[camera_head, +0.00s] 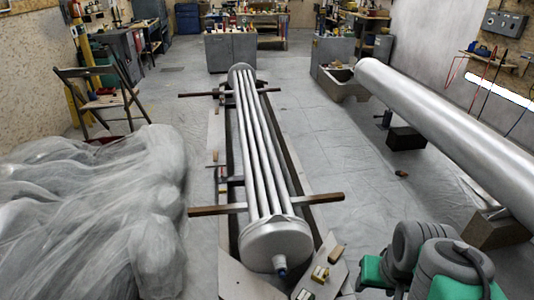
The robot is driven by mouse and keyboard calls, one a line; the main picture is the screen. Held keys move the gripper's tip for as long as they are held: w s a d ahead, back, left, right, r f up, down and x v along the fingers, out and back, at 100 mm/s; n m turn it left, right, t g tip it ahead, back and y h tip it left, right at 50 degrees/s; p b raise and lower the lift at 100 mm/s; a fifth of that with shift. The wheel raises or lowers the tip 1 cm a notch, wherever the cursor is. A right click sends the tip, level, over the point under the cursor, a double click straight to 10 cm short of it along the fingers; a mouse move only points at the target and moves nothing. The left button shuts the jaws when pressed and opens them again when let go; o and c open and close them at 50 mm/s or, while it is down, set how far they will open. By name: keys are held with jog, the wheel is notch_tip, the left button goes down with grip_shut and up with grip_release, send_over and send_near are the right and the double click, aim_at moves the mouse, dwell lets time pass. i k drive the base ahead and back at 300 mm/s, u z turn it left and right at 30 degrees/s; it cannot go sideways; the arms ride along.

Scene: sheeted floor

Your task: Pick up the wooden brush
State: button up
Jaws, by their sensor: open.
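A small brown wooden piece (337,255), which looks like the wooden brush, lies on a grey flat plate (328,292) near the bottom centre, right of the metal tube bundle's round end. It is too small to be sure that it is the brush. Two small tan blocks, one nearer the middle (320,274) and one at the bottom edge (304,294), lie just below and left of it. My grey and green arm links show at the bottom right, to the right of these pieces. My gripper's fingers are not in view.
The long metal tube bundle (262,150) rests on wooden bars along the middle. A big silver pipe (450,130) lies at the right. Crumpled plastic sheeting (90,215) fills the left.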

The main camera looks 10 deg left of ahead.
aim_at(338, 250)
jog(key=u, duration=4.6)
jog(key=k, duration=2.8)
jog(key=z, duration=0.4)
jog(key=i, duration=0.4)
jog(key=z, duration=0.2)
